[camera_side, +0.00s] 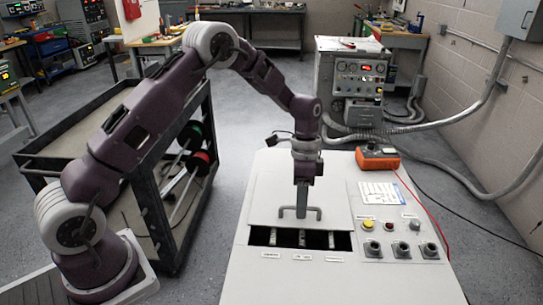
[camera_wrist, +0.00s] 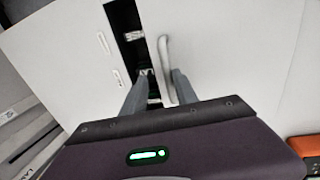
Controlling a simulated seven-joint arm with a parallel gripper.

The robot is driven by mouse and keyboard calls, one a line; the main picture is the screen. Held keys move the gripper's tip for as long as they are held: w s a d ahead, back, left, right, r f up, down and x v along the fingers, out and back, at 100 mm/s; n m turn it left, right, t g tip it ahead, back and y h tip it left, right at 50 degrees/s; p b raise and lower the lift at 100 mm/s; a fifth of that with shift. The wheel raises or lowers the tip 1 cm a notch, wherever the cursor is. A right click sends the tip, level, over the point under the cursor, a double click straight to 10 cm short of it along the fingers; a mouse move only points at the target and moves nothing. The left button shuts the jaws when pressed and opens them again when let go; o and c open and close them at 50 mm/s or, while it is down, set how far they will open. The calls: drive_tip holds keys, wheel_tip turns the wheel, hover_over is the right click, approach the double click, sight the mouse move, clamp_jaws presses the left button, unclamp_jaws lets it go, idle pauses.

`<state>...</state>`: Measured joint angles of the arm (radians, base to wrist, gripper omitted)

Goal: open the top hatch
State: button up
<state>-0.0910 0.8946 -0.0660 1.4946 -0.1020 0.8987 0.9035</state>
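The top hatch (camera_side: 330,195) is a flat pale panel on the sloping top of a light cabinet. A grey bar handle (camera_side: 313,210) stands near its front edge; the handle also shows in the wrist view (camera_wrist: 164,58). A dark slot (camera_side: 260,236) with several pale terminals lies open in front of the hatch edge. My gripper (camera_side: 301,206) points down at the handle. In the wrist view, the fingers of my gripper (camera_wrist: 161,74) are apart, one on each side of the handle, with a gap at the left finger. Contact at the right finger is unclear.
An orange meter (camera_side: 377,157) with a red lead sits at the cabinet's back right corner. A black cart (camera_side: 145,190) stands close on the left.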

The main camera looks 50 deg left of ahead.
drive_tip(key=s+d, duration=0.2)
drive_tip(key=s+d+r, duration=0.1)
drive_tip(key=s+d, duration=0.1)
drive_tip(key=s+a+r+n+t, duration=0.1)
drive_tip(key=s+r, duration=0.2)
drive_tip(key=r, duration=0.6)
drive_tip(key=s+a+r+n+t, duration=0.1)
drive_tip(key=s+r, duration=0.3)
drive_tip(key=r, duration=0.5)
drive_tip(key=shift+a+r+n+t+y, duration=0.15)
drive_tip(key=shift+a+n+t+y, duration=0.1)
drive_tip(key=shift+n+t+y, duration=0.25)
